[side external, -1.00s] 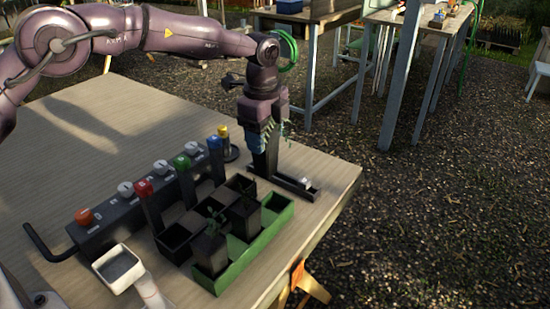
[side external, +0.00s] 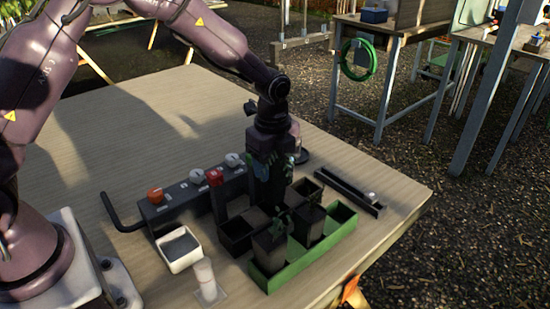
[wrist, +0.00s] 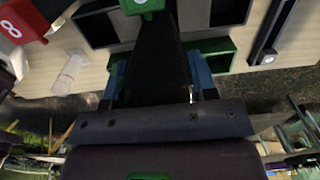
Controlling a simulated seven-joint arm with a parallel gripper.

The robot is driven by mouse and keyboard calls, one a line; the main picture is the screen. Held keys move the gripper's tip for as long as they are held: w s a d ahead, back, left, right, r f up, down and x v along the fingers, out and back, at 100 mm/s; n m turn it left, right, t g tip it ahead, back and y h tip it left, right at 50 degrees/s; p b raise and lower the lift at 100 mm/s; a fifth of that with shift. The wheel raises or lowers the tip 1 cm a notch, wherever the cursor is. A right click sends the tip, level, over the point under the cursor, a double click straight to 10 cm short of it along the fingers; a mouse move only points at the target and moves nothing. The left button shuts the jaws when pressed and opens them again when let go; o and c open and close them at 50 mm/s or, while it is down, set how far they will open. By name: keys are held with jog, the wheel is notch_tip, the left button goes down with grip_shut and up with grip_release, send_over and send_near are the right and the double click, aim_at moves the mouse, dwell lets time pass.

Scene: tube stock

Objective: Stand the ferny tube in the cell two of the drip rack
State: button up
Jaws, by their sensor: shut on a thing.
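My gripper (side external: 271,170) is shut on a dark, upright tube (side external: 270,193) with ferny green leaves showing around the fingers. The wrist view shows the dark tube (wrist: 160,65) between my blue fingers. The drip rack appears to be the row of black cells; its left cell (side external: 236,237) and right cell (side external: 306,188) show beside the tube. The tube's lower end is at the middle of this row. I cannot tell whether it is inside a cell or just above, and I can read no cell number.
A green tray (side external: 315,257) in front holds two dark planted tubes and has an open cell at right. Behind is a dark box with knobs (side external: 185,193) and a red-topped post (side external: 215,178). A white dish (side external: 180,248) stands left, a narrow black trough (side external: 345,188) right.

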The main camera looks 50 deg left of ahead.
aim_at(273, 190)
jog(key=shift+f, duration=3.2)
jog(key=shift+f, duration=0.35)
jog(key=o, duration=1.1)
notch_tip(273, 190, up, 13)
